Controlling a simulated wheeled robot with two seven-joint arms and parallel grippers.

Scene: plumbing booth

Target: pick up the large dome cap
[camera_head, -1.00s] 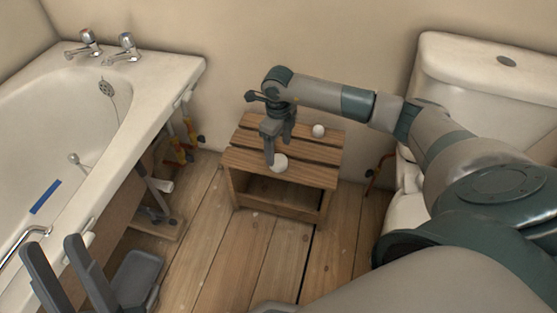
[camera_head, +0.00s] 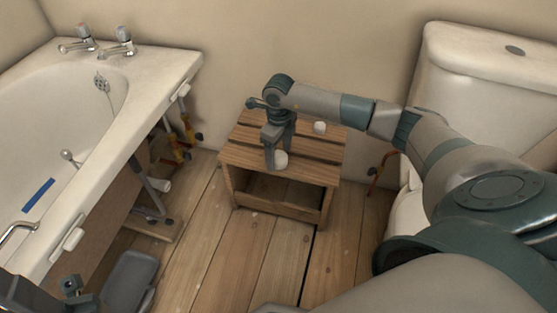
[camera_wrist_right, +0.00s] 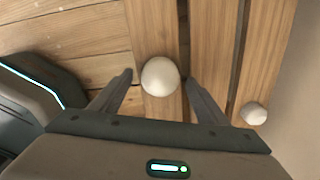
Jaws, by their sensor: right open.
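The large dome cap (camera_head: 281,160), white and round, sits on the front part of the slatted wooden stool (camera_head: 318,172). My right gripper (camera_head: 275,157) points down at it, open, with one finger partly covering the cap. In the right wrist view the large dome cap (camera_wrist_right: 160,77) lies between the tips of the open right gripper (camera_wrist_right: 158,82), with a small gap to each finger. Whether the fingers reach down beside it is hard to tell. My left gripper (camera_head: 50,291) is partly cut off at the lower left, away from the stool; its jaw opening is unclear.
A smaller white cap (camera_head: 320,127) sits farther back on the stool; it also shows in the right wrist view (camera_wrist_right: 253,113). A bathtub (camera_head: 150,105) with pipes beneath is on the left. A toilet (camera_head: 480,75) is on the right behind my right arm. Wooden floor lies in front.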

